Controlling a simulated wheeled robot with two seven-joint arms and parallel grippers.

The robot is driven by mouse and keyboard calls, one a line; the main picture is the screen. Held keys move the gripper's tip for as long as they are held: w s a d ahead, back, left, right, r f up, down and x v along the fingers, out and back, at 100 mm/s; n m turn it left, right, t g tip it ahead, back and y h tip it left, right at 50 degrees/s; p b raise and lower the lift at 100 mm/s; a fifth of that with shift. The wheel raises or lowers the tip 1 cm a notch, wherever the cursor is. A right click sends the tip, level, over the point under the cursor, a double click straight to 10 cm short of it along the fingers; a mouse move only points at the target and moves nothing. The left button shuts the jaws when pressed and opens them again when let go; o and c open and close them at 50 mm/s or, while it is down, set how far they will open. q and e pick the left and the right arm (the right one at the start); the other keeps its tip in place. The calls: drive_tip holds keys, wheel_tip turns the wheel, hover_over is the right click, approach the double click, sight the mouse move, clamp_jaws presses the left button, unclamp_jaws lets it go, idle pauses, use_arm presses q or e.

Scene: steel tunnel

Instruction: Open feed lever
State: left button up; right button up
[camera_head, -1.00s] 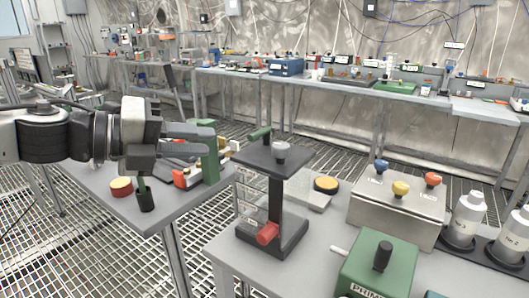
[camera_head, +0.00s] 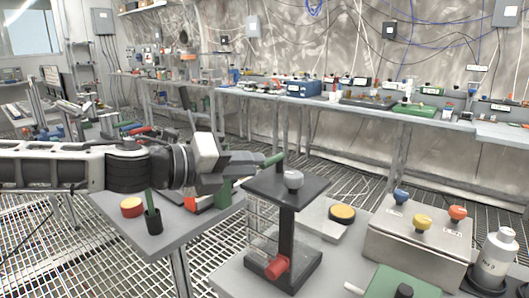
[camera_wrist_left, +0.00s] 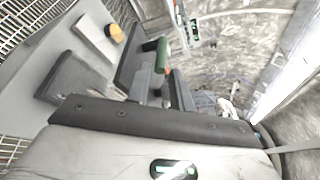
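A dark stand (camera_head: 287,188) with a flat top plate stands on the near table. In the left wrist view the green handle (camera_wrist_left: 162,55) shows between the two finger ends (camera_wrist_left: 160,84), which are apart. I cannot tell whether they touch it. My right gripper is in neither view.
The stand also has a grey knob (camera_head: 294,180) and a red knob (camera_head: 277,268). A yellow button box (camera_head: 342,214), a metal box with coloured knobs (camera_head: 420,236) and a white bottle (camera_head: 495,258) stand to the right. A side table (camera_head: 165,236) lies under my left arm.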

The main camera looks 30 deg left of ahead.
use_arm(q)
drive_tip(key=shift+r+p+x, duration=0.25)
drive_tip(key=shift+p+x, duration=0.65)
drive_tip(key=shift+x, duration=0.2)
drive_tip(key=shift+w+d+f+p, duration=0.2)
drive_tip(key=shift+w+f+p, duration=0.05)
drive_tip(key=shift+w+p, duration=0.15)
drive_tip(key=shift+w+d+f+p, duration=0.15)
drive_tip(key=shift+w+f+p, duration=0.1)
drive_tip(key=shift+w, duration=0.15)
clamp_jaws()
